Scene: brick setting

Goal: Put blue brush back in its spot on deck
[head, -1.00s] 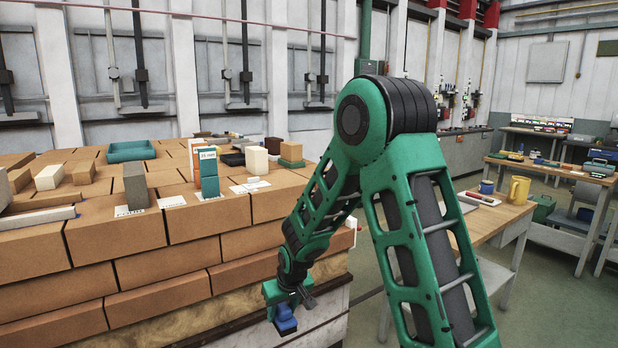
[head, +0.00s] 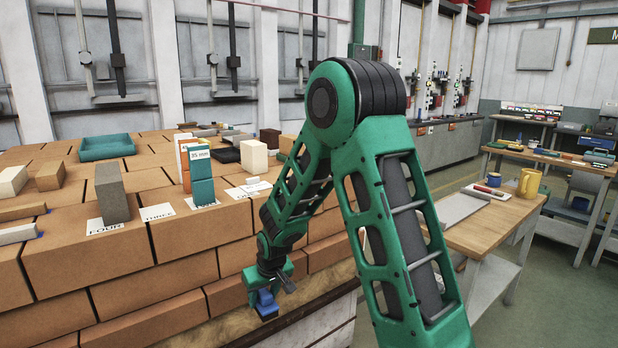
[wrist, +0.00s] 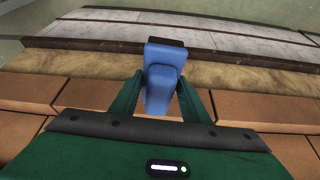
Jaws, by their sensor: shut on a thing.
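My gripper (head: 268,288) hangs low in front of the brick deck's near side, shut on the blue brush (head: 266,304). In the wrist view the blue brush (wrist: 161,75) sits between my two green fingers, with its dark end pointing away from me. The deck (head: 180,247) is a stack of orange-brown bricks. On its top lie white labels, one reading FOUR (head: 105,227) beside a grey upright block (head: 112,192), and a bare one (head: 157,212) to its right. I cannot tell which spot belongs to the brush.
A wooden table (head: 490,228) with a yellow mug (head: 529,182) is at right. Open floor lies beyond it.

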